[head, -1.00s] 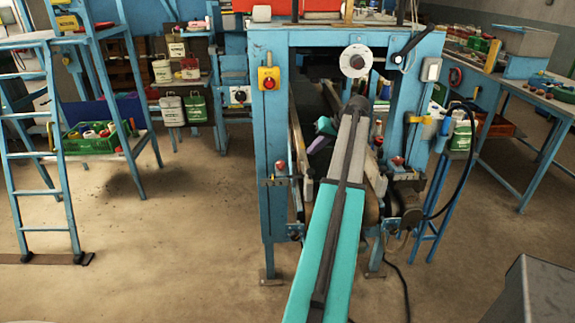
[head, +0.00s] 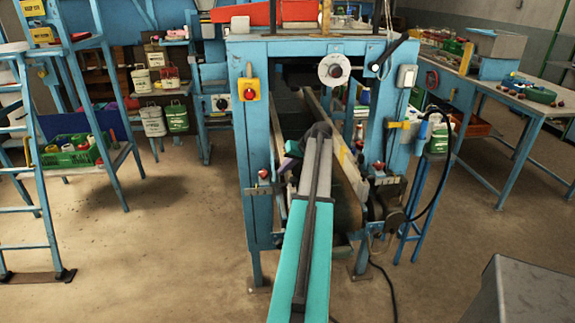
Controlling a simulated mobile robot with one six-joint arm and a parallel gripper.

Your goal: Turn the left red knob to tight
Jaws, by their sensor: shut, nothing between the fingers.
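The left red knob (head: 264,172) sits on a small bracket on the inner side of the blue machine frame's left post. A matching right red knob (head: 378,166) is at the right post, partly behind machine parts. My teal and grey arm reaches from the bottom of the head view into the frame's opening. My gripper (head: 284,163) is small and largely hidden behind the arm's end, to the right of the left knob. It looks shut and empty, apart from the knob. The knob's pointer or marking is too small to read.
The blue machine frame (head: 305,48) has two posts with slanted rails between them. A yellow box with a red button (head: 249,90) is on the left post, and a white dial (head: 334,70) hangs from the top beam. Open floor lies to the left. A grey box (head: 512,295) is at bottom right.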

